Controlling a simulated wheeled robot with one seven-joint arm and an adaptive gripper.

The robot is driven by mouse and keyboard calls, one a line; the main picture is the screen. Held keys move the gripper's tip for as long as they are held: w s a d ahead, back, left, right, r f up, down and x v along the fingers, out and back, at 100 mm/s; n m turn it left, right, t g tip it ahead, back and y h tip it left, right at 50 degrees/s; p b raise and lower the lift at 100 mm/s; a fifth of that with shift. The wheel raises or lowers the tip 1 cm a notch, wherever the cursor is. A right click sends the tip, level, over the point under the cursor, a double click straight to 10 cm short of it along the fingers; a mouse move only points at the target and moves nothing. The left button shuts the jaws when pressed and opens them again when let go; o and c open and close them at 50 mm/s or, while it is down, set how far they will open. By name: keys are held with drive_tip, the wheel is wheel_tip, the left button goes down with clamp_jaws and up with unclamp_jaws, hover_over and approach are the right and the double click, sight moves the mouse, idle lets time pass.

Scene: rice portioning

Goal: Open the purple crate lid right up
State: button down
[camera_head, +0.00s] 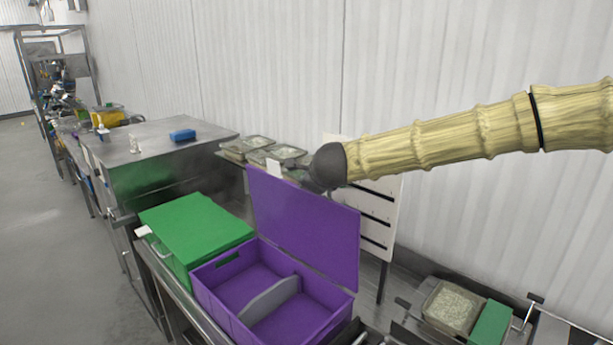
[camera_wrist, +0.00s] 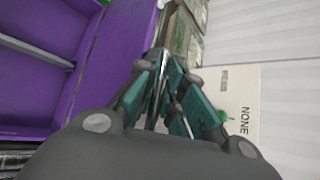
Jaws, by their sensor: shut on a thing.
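The purple crate (camera_head: 222,300) stands on the counter with its lid (camera_head: 305,225) raised, nearly upright along the crate's far side. The crate is open, with a grey divider (camera_head: 270,298) and no contents visible. In the wrist view the crate's purple interior (camera_wrist: 30,95) and divider (camera_wrist: 38,55) lie at left, and the lid (camera_wrist: 125,45) runs up beside the fingers. My gripper (camera_head: 300,182) is at the lid's upper edge, shut on it. In the wrist view my gripper (camera_wrist: 157,75) has its fingertips close together at the purple edge. The exact contact is partly hidden by the fingers.
A green-lidded crate (camera_head: 195,230) stands directly left of the purple one. Several clear containers (camera_head: 262,150) sit behind the lid. A white slotted board (camera_head: 378,215) stands behind at right. A rice container (camera_head: 452,305) is at lower right. A blue item (camera_head: 182,135) lies on the steel table.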

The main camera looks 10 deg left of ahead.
drive_tip(key=shift+w+d+f, duration=0.1)
drive_tip(key=shift+d+f, duration=0.1)
drive_tip(key=shift+f, duration=0.3)
drive_tip(key=c, duration=1.5)
unclamp_jaws()
drive_tip(key=shift+w+d, duration=0.1)
drive_tip(key=shift+w, duration=0.05)
drive_tip(key=shift+r, duration=0.2)
drive_tip(key=shift+s+r, duration=0.2)
drive_tip(key=shift+s, duration=0.05)
drive_tip(key=v, duration=1.1)
drive_tip(key=shift+s+r, duration=0.15)
drive_tip(key=shift+s, duration=0.05)
